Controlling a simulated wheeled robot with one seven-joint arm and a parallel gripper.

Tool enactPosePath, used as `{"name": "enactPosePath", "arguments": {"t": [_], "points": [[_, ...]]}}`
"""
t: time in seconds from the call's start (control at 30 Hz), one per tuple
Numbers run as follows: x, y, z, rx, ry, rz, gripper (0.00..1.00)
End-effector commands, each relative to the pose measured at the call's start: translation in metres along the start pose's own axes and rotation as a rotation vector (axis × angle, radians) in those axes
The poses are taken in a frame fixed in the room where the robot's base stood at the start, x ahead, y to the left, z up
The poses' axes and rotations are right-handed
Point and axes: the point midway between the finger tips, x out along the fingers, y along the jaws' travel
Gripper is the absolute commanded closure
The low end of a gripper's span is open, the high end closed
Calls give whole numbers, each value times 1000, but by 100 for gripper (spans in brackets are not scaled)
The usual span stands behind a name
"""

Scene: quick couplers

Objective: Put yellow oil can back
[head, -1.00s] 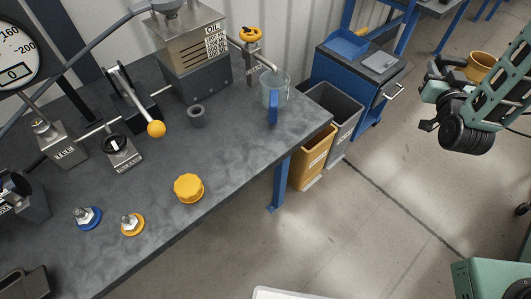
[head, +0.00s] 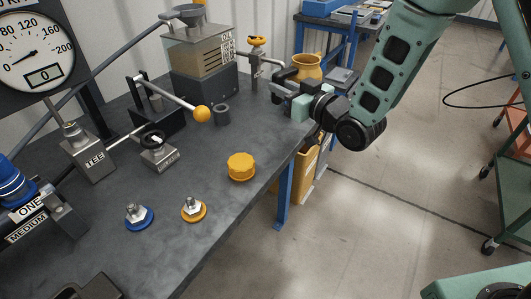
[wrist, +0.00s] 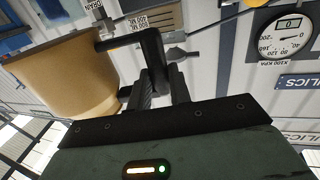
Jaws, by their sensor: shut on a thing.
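The yellow oil can (head: 307,68) is an ochre, open-topped vessel, roughly upright in the head view near the bench's far right corner. In the wrist view the can (wrist: 62,75) fills the left side, its dark handle (wrist: 152,52) reaching between the fingers. My gripper (head: 287,90) is shut on that handle; the fingers (wrist: 162,88) also show in the wrist view. The head view does not clearly show any gap between can and bench. My gripper hides part of the bench corner.
The grey workbench (head: 205,225) carries an oil tank (head: 203,72), a yellow-topped valve (head: 256,60), a yellow-knobbed lever (head: 201,114), a yellow cap (head: 241,167) and blue (head: 139,217) and yellow (head: 193,210) fittings. Yellow bins (head: 303,172) stand beside it.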

Motion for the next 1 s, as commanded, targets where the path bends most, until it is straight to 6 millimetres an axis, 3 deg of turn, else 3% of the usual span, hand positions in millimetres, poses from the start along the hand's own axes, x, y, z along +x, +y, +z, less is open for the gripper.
{"name": "enactPosePath", "arguments": {"t": [0.03,0.1,0.3,0.7,1.0], "points": [[6,-22,11,-6,8,-59,100],[10,-47,12,-4,8,-129,100],[14,-87,12,-3,5,-239,100],[14,-92,11,-1,3,-254,100],[14,-93,58,0,-1,-255,100]]}}
